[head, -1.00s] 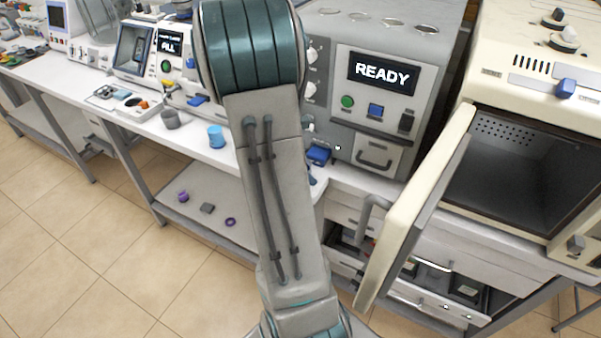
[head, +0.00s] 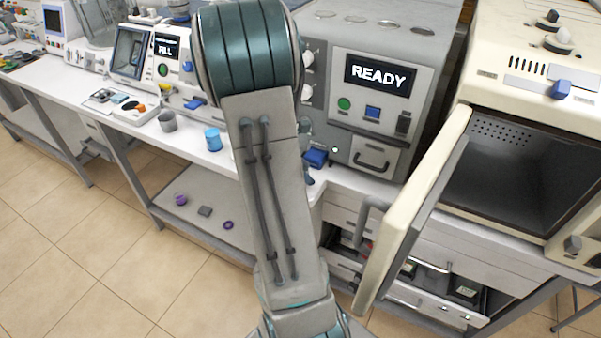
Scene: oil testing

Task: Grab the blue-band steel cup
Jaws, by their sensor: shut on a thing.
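No cup with a clear blue band over steel can be made out in the head view. A blue cup (head: 213,139) stands upright on the white bench, just left of my arm. A plain grey cup (head: 167,121) stands farther left on the same bench. My arm crosses the middle of the view and hides part of the bench behind it. My gripper and anything in it are hidden, so I cannot see what it holds.
A grey machine (head: 376,95) reading READY stands right of my arm. A cream oven (head: 535,75) has its door (head: 412,215) swung out toward me. The white bench (head: 80,92) runs left, with small items on a lower shelf (head: 200,190). The tiled floor at left is clear.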

